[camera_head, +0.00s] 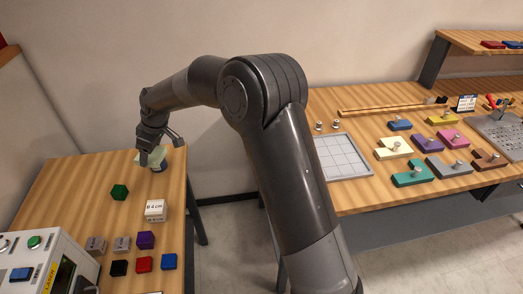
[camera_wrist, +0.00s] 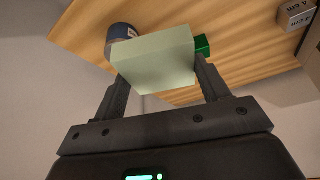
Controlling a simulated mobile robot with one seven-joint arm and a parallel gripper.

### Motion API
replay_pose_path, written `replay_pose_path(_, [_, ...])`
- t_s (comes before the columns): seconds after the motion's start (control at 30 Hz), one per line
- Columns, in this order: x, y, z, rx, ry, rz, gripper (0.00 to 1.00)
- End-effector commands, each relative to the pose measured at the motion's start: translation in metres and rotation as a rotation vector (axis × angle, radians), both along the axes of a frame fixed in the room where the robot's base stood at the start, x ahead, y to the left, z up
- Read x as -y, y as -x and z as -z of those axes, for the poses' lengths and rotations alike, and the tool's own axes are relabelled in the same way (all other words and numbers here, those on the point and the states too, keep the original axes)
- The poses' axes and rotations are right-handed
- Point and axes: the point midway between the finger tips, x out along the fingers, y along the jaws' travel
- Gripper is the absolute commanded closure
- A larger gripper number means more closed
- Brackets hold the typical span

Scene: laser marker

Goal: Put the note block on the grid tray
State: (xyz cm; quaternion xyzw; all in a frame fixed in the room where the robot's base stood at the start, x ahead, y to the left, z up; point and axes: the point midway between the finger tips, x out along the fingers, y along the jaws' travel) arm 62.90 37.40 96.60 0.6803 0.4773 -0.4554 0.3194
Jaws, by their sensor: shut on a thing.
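The note block, a pale green-white square block (camera_wrist: 154,62), is held between the two fingers of my gripper (camera_wrist: 162,90) in the wrist view. In the head view the block (camera_head: 174,158) is at the far right corner of the left table, partly covered by my gripper (camera_head: 160,153). A dark blue round container (camera_wrist: 121,32) stands behind the block in the wrist view. The grid tray (camera_head: 341,156), a light grey plate with grid lines, lies at the left of the right table, its left part hidden by my arm.
A floor gap separates the tables. Coloured blocks with knobs, such as a teal one (camera_head: 412,173), lie right of the tray.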

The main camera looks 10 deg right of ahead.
Motion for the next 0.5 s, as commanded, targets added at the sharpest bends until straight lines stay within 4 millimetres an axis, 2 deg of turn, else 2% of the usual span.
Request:
replay_pose_path(0.03, [0.029, -0.012, -0.004, 0.001, 0.0, 0.049, 0.55])
replay_pose_path(0.2, [0.116, -0.036, -0.013, 0.002, 0.001, 0.197, 0.55])
replay_pose_path(0.37, [0.198, -0.048, -0.02, 0.002, 0.002, 0.336, 0.55])
replay_pose_path(0.5, [0.269, -0.049, -0.026, 0.0, 0.002, 0.458, 0.55])
